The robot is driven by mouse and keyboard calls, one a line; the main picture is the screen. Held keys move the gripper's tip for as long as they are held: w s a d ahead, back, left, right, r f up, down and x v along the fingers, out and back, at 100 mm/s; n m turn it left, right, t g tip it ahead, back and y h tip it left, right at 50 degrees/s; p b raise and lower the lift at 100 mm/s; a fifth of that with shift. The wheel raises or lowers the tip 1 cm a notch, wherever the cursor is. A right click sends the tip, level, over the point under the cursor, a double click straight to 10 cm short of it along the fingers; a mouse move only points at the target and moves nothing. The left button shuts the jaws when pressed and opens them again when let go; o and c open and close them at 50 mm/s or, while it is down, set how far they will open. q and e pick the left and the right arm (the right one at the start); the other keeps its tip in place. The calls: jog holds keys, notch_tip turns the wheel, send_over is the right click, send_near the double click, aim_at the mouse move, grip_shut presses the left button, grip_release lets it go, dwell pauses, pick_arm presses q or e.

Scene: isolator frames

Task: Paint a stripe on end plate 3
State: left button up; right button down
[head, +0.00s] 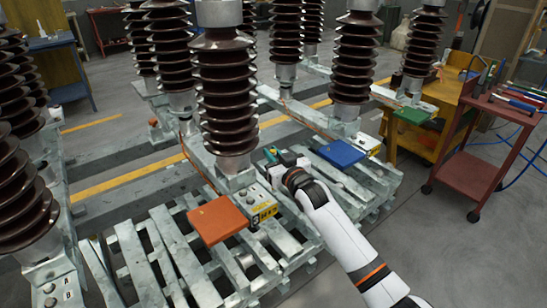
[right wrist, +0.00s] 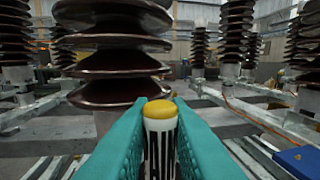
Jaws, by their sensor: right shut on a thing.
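My right gripper (head: 274,155) has teal fingers and is beside the base of the middle brown insulator column (head: 228,100). In the right wrist view the fingers (right wrist: 160,140) are shut on a short upright cylinder, a marker (right wrist: 160,128), with a yellow rounded top and black and white stripes. The marker's lower end is hidden. A pale end plate with a yellow label (head: 262,211) sits at the column's foot, in front of the gripper; I cannot read its number surely. Another labelled plate (head: 370,145) is farther right. My left gripper is not in view.
An orange panel (head: 217,220), a blue panel (head: 341,153) and a green panel (head: 411,115) lie along the grey slatted frames. Several tall insulators stand close around. A red trolley (head: 468,172) and a yellow bench (head: 432,140) are at the right. The floor at lower right is clear.

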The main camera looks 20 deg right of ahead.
jog(key=shift+w+d+r+p, duration=0.1)
jog(key=shift+d+r+p, duration=0.1)
jog(key=shift+r+p, duration=0.6)
jog(key=shift+a+r+p, duration=0.1)
jog(key=shift+r+p, duration=0.25)
jog(key=shift+r, duration=0.65)
